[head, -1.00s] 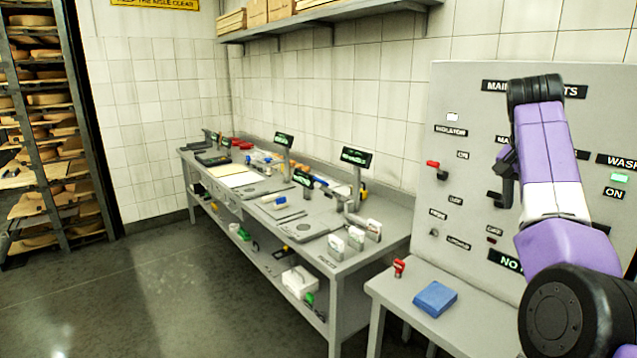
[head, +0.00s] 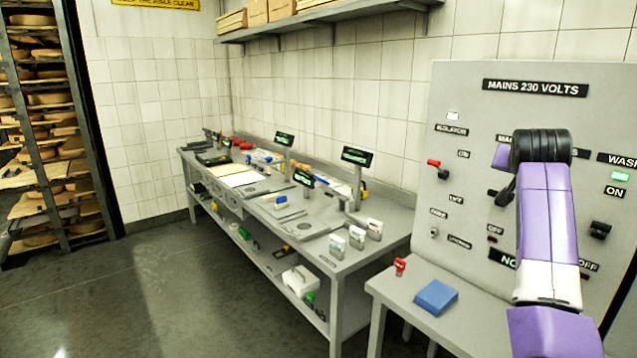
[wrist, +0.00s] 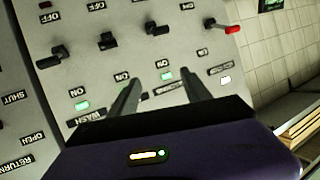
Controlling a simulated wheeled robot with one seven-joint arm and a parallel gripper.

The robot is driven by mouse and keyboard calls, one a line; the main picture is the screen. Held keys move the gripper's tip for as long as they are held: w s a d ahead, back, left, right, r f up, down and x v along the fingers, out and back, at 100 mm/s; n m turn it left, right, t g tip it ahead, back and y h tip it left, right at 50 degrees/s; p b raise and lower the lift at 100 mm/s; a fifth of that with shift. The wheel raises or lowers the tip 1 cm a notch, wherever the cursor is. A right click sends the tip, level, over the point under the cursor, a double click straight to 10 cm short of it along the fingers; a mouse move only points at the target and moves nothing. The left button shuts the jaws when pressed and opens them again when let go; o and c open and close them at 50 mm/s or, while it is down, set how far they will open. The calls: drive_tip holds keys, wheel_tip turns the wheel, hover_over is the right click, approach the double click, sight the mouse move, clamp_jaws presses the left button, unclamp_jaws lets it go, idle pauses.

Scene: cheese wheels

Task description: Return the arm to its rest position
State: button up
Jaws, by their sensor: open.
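My arm, purple and white with black joints, stands at the right of the head view in front of the grey switch panel (head: 470,110). My gripper (wrist: 160,92) shows in the wrist view with its two dark fingers apart and nothing between them. It points toward the panel, which carries several black switches and a red-handled one (wrist: 222,27). I cannot tell the exact distance from the fingertips to the panel. In the head view the gripper is mostly hidden behind my arm.
A small table (head: 400,285) below the panel holds a blue block (head: 436,297) and a small red item (head: 400,266). A long grey bench (head: 345,262) with scales stands along the tiled wall. Racks of cheese wheels (head: 45,130) stand at far left. The floor (head: 170,290) is clear.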

drive_tip(key=s+a+f+n+t, duration=0.1)
drive_tip(key=s+a+f+t, duration=0.15)
drive_tip(key=f, duration=0.35)
drive_tip(key=s+a+f+n+t, duration=0.2)
drive_tip(key=s+f, duration=0.1)
drive_tip(key=f, duration=0.4)
drive_tip(key=s+a+f+n+t+y+b, duration=0.1)
drive_tip(key=s+a+f+n, duration=0.1)
drive_tip(key=s+a+f, duration=0.35)
drive_tip(key=s+a+f+n+t+y+b, duration=0.1)
drive_tip(key=s+a+f+t+y, duration=0.15)
drive_tip(key=s+f, duration=0.55)
drive_tip(key=s+a+f+g+y, duration=0.1)
drive_tip(key=s+a+f, duration=0.2)
drive_tip(key=s, duration=1.2)
drive_tip(key=s+a+f+n+g+y+b, duration=0.1)
drive_tip(key=s+a, duration=0.4)
drive_tip(key=s, duration=1)
drive_tip(key=s+a+f+g+y+b, duration=0.1)
drive_tip(key=s+a+f, duration=0.3)
drive_tip(key=s, duration=1.1)
drive_tip(key=shift+s+a+f+n+g, duration=0.25)
drive_tip(key=shift+s+f+n+g, duration=0.05)
drive_tip(key=shift+g, duration=0.4)
drive_tip(key=shift+s+f+y, duration=0.25)
drive_tip(key=shift+s, duration=0.1)
drive_tip(key=shift+c, duration=0.4)
